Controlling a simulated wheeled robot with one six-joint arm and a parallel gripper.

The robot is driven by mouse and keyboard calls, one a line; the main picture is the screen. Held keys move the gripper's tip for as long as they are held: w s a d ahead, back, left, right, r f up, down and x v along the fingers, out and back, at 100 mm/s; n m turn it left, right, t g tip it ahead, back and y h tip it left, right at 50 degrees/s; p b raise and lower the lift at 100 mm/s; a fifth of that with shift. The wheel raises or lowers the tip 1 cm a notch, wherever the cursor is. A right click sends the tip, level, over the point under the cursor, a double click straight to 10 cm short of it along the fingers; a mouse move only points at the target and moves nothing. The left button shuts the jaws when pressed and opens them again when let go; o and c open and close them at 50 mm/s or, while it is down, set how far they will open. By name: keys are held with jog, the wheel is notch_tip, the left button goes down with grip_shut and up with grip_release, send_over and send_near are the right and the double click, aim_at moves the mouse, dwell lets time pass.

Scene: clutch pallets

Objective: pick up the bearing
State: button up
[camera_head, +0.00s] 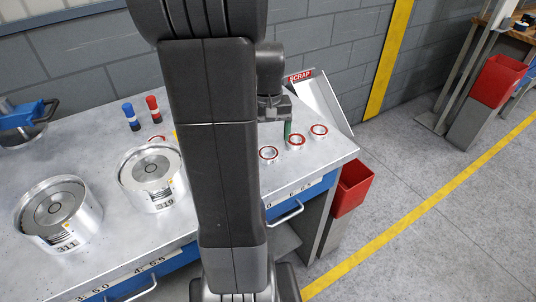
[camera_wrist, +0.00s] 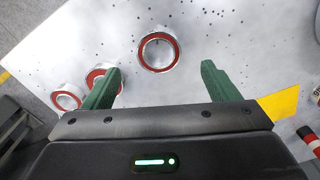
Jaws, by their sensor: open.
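Three bearings, silver rings with red seals, lie in a row on the metal bench near its right end in the head view: a left one (camera_head: 268,159), a middle one (camera_head: 296,146) and a right one (camera_head: 319,135). In the wrist view, one bearing (camera_wrist: 158,36) lies beyond the gap between my fingertips. A second bearing (camera_wrist: 94,77) is partly covered by the left finger, and a third (camera_wrist: 67,107) lies farther left. My gripper (camera_wrist: 162,70) is open and empty, with green fingers apart. In the head view my gripper (camera_head: 287,130) is above the row, partly hidden by my arm.
Two silver clutch drums (camera_head: 78,233) (camera_head: 165,195) stand on the bench (camera_head: 115,258) at left. Red and blue cylinders (camera_head: 153,108) (camera_head: 130,116) stand behind them.

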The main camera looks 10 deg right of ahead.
aim_at(268, 148)
jog(key=shift+f, duration=2.75)
jog(key=c, duration=1.2)
